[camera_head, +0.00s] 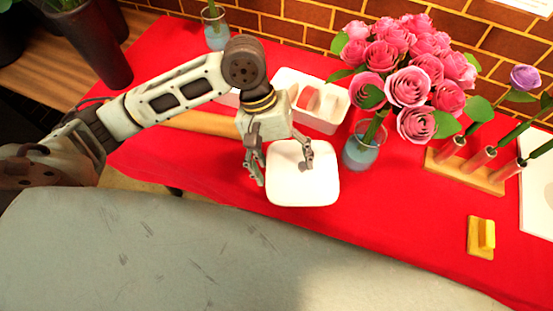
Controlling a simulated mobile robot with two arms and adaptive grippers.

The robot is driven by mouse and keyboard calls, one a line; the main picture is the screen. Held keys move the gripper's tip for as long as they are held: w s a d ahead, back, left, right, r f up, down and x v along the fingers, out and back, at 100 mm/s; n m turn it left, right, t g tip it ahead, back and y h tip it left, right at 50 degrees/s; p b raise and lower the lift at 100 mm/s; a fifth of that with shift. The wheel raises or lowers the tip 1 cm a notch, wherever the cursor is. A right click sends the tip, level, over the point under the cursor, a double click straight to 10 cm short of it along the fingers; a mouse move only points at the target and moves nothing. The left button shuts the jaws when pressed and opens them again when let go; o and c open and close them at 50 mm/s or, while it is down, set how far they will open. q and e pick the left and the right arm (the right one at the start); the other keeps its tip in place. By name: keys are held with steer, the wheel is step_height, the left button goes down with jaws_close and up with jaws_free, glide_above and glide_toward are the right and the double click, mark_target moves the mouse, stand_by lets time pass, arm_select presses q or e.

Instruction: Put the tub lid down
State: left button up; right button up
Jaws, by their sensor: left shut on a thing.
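The white tub lid (303,185), a rounded square, is near the front edge of the red-covered table. My left gripper (281,170) comes in over it from the left and is shut on it. One finger is at the lid's left edge, and the other is over its top face. I cannot tell whether the lid touches the cloth or hangs just above it. My right gripper is not in view.
A white divided box (327,118) with a red item stands just behind the lid. A vase of pink roses (364,153) is close on the right. A wooden stand (470,175) holding stems and a yellow block (481,238) are farther right. Red cloth (400,215) is clear between.

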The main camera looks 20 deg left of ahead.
arm_select(q)
steer(key=w+a+f, duration=0.2)
steer(key=a, duration=0.1)
steer(key=w+a+f, duration=0.2)
steer(key=shift+a, duration=0.15)
steer(key=shift+w+a+f, duration=0.2)
steer(key=shift+w, duration=0.05)
steer(key=shift+a+f, duration=0.1)
steer(key=shift+f, duration=1.95)
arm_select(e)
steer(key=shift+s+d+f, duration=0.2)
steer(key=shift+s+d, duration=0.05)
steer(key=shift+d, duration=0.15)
arm_select(q)
steer(key=shift+f, duration=0.1)
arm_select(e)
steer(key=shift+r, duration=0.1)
